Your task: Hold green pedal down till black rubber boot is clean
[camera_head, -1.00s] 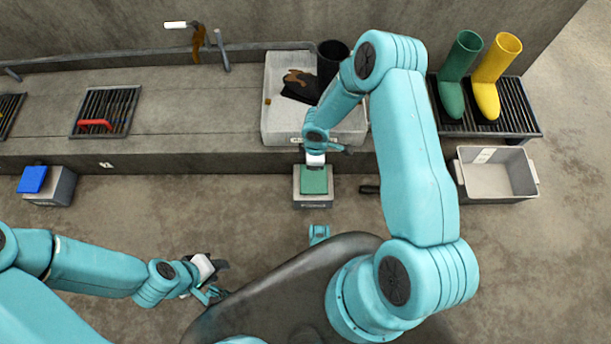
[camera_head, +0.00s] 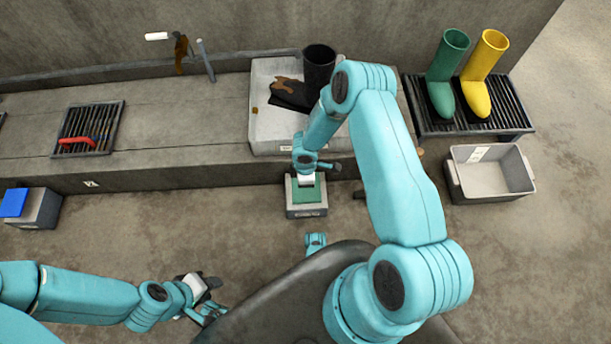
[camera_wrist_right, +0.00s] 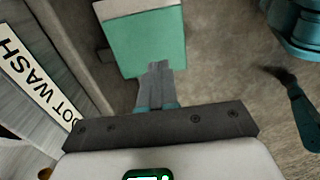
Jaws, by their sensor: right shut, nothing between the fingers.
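The green pedal (camera_head: 309,196) tops a small grey box on the floor below the tray. My right gripper is over the pedal, its tips hidden by the wrist in the head view. In the right wrist view the closed fingers (camera_wrist_right: 157,72) overlap the near edge of the green pedal (camera_wrist_right: 147,45); I cannot tell how firmly they touch or press. My left gripper (camera_head: 210,312) is low left, away from both; its jaw opening is unclear.
A blue pedal (camera_head: 13,202) stands on a box at far left. A grate (camera_head: 88,130) holds a red-handled item. Green (camera_head: 443,75) and yellow (camera_head: 483,75) boots stand on a rack at right, above a grey bin (camera_head: 490,175). A brush-like tool hangs on the back wall.

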